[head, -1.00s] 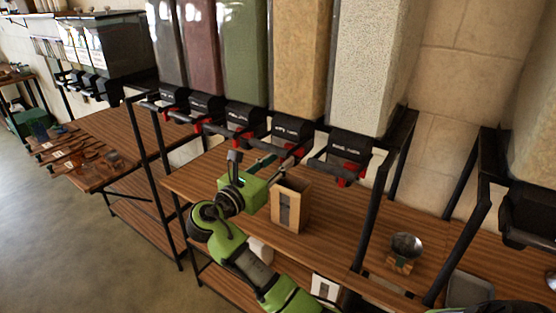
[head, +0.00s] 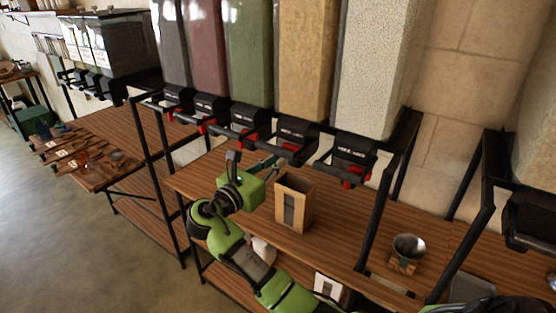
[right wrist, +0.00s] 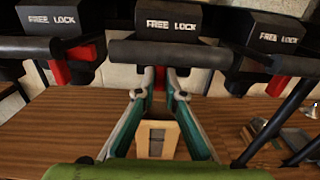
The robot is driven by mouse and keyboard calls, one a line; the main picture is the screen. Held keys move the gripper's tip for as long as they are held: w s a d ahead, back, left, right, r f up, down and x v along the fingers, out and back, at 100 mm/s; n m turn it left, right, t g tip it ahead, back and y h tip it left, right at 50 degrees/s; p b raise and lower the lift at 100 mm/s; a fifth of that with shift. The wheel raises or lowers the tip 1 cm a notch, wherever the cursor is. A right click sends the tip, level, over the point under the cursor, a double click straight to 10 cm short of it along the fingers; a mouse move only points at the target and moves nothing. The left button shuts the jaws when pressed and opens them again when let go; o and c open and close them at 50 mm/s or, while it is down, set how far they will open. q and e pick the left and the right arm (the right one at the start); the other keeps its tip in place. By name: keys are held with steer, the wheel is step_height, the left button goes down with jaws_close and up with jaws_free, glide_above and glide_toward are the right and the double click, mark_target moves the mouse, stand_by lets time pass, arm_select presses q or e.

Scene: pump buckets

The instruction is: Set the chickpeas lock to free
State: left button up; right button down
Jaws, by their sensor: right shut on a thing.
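The tan-filled dispenser (head: 306,60), which I take for the chickpeas, is fourth from the left of the tall bins in the head view. Its black valve housing (head: 294,137) carries the words FREE LOCK, readable in the right wrist view (right wrist: 168,21). My right gripper (right wrist: 160,82) reaches up under this housing, its two green-edged fingers closed around the red lever (right wrist: 159,77). The fingers partly hide the lever, and I cannot tell which word it stands at. The gripper also shows in the head view (head: 277,158). My left gripper is not in view.
Neighbouring valves (head: 348,160) hang close on both sides. A black frame post (head: 372,225) and a metal bowl (head: 408,247) are to the right.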

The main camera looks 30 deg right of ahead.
steer(key=c, duration=2.4)
jaws_free()
steer(key=shift+c, duration=0.2)
steer(key=o, duration=0.3)
steer(key=shift+w, duration=0.1)
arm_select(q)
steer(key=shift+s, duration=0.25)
arm_select(e)
steer(key=shift+o, duration=0.2)
steer(key=shift+w+a, duration=0.2)
steer(key=shift+s, duration=0.1)
steer(key=v, duration=1.2)
steer(key=shift+f, duration=0.1)
